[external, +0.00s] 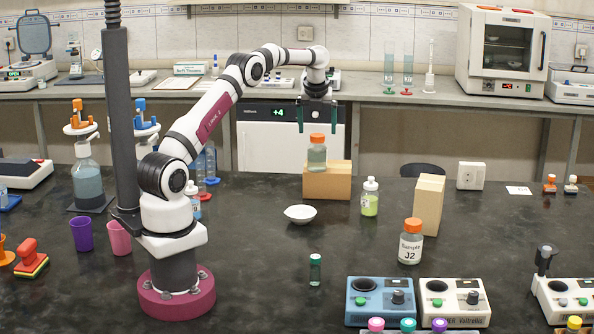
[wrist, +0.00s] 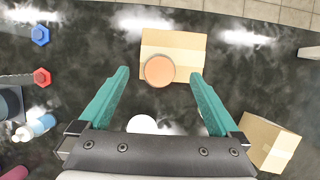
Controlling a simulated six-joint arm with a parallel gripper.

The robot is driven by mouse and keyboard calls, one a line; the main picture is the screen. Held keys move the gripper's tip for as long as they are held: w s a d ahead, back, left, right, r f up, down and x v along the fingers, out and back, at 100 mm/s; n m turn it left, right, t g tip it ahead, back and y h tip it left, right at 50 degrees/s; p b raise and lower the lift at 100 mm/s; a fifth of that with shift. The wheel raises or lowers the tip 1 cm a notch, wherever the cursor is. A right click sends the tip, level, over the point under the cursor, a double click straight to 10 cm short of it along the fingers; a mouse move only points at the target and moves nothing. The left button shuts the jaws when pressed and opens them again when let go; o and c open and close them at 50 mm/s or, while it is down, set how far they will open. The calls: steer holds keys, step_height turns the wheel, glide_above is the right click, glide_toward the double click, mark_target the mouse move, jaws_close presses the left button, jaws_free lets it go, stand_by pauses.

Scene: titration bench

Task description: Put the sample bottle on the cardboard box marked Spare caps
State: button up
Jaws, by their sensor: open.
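A clear bottle with an orange cap (external: 317,158) stands upright on a low cardboard box (external: 327,185). In the wrist view its cap (wrist: 160,71) shows over the near part of the box (wrist: 185,45). A second orange-capped bottle, labelled Sample J2 (external: 411,247), stands upright on the bench. No label is readable on the bottle on the box, nor any marking on the box. My gripper (external: 317,130) is open and empty above the bottle on the box, its teal fingers spread to either side of the cap; in the wrist view the fingertips (wrist: 160,72) flank it.
A taller cardboard box (external: 429,205) stands to the right; its marking is not readable. A green-liquid bottle (external: 370,197) and a white bowl (external: 300,214) stand near the low box.

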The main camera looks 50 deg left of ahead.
steer(key=s+d+r+n+g, duration=0.1)
steer(key=s+d+r+n, duration=0.35)
steer(key=s, duration=0.25)
steer(key=s+d+r+n, duration=0.3)
steer(key=s+d+r, duration=0.2)
steer(key=s+r, duration=0.15)
steer(key=s+d+f+n, duration=0.2)
steer(key=s+f+n, duration=0.1)
steer(key=s, duration=0.7)
steer(key=s+d+f+n+g+h, duration=0.1)
steer(key=s+d+f+n, duration=0.1)
steer(key=s+n, duration=0.4)
steer(key=s+d+f+n+g, duration=0.1)
steer(key=s+d+f+n, duration=0.2)
steer(key=s, duration=1.2)
steer(key=shift+s+d+f+n, duration=0.25)
steer(key=shift+d+n, duration=0.25)
steer(key=shift+n, duration=0.45)
